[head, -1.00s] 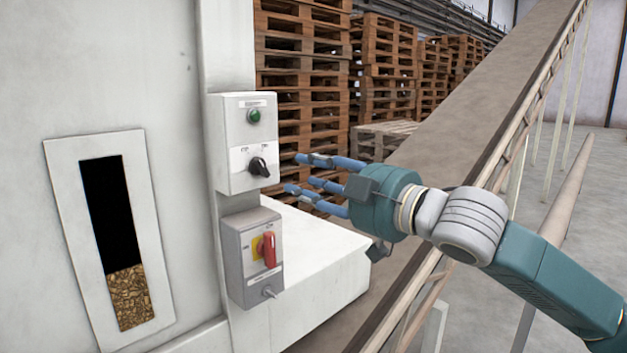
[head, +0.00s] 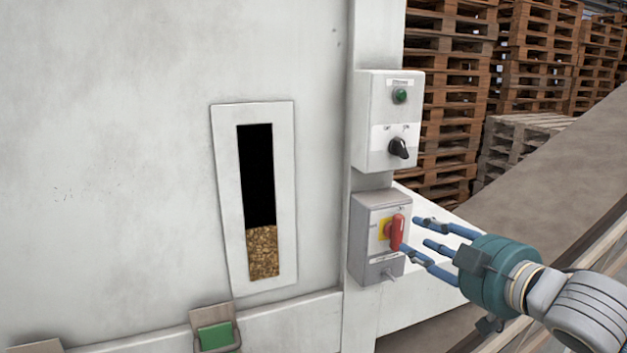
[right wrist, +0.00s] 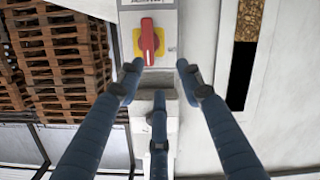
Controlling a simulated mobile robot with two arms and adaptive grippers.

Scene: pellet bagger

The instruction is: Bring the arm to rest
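My right gripper (head: 430,245) is open and empty, its blue fingers spread. In the head view it is in front of and just right of the lower grey switch box (head: 366,262), which has a red rotary handle (head: 396,232) on a yellow plate. In the right wrist view the red handle (right wrist: 149,40) is upright beyond the fingertips (right wrist: 157,82), with no visible contact. The upper control box (head: 371,150) has a green button (head: 400,96) and a black selector knob (head: 398,148). My left gripper is not in view.
A sight window (head: 262,250) in the white machine wall (head: 120,150) shows pellets in its lower part. A green latch (head: 216,336) is at the bottom. Stacked pallets (head: 450,90) stand behind, and a sloping conveyor (head: 560,170) runs at right.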

